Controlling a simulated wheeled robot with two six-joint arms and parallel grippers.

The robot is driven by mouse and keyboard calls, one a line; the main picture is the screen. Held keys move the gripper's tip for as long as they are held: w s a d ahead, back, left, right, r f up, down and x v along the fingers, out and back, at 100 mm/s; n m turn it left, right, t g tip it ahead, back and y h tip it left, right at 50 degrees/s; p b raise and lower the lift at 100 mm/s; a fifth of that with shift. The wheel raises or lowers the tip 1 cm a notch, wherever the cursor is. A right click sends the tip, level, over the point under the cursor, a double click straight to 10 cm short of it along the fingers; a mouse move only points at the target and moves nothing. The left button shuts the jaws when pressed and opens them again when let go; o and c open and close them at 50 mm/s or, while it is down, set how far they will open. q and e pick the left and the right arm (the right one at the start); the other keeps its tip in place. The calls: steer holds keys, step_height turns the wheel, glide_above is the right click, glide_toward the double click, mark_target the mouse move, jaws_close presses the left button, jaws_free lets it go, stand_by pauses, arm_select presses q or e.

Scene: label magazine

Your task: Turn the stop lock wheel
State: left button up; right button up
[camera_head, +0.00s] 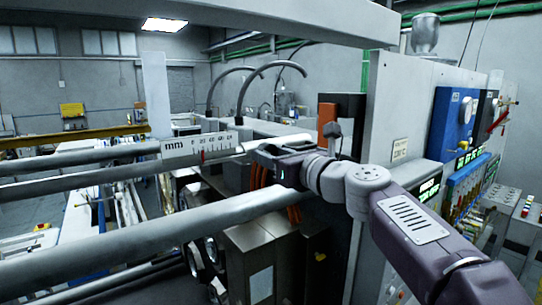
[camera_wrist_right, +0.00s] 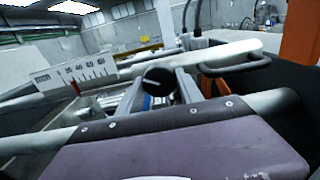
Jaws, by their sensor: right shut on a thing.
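The stop lock wheel (camera_wrist_right: 158,81) is a round black knob with a pale mark, seen in the right wrist view. My right gripper (camera_wrist_right: 160,88) has one grey finger on each side of it and is shut on it. In the head view my right arm comes in from the right, and the right gripper (camera_head: 262,150) is at the bars beside the scale. The wheel cannot be made out there behind the gripper. A white mm scale (camera_head: 196,144) with a red pointer sits on the bars, left of the gripper; it also shows in the wrist view (camera_wrist_right: 75,72). My left gripper is not in view.
Long round metal bars (camera_head: 150,232) run across the left and front. A grey panel with a blue gauge box (camera_head: 453,120) stands at the right. An orange part (camera_head: 326,120) is just behind my right gripper. Black hoses (camera_head: 245,85) arch behind the bars.

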steer(key=shift+f, duration=0.1)
steer(key=shift+r+n+b, duration=0.15)
steer(key=shift+n+b, duration=2.15)
steer(key=shift+n, duration=5.6)
steer(key=shift+r+n+b, duration=0.1)
steer(key=shift+n+b, duration=2.2)
steer(key=shift+n, duration=5.6)
steer(key=o, duration=1.4)
steer(key=shift+w, duration=0.1)
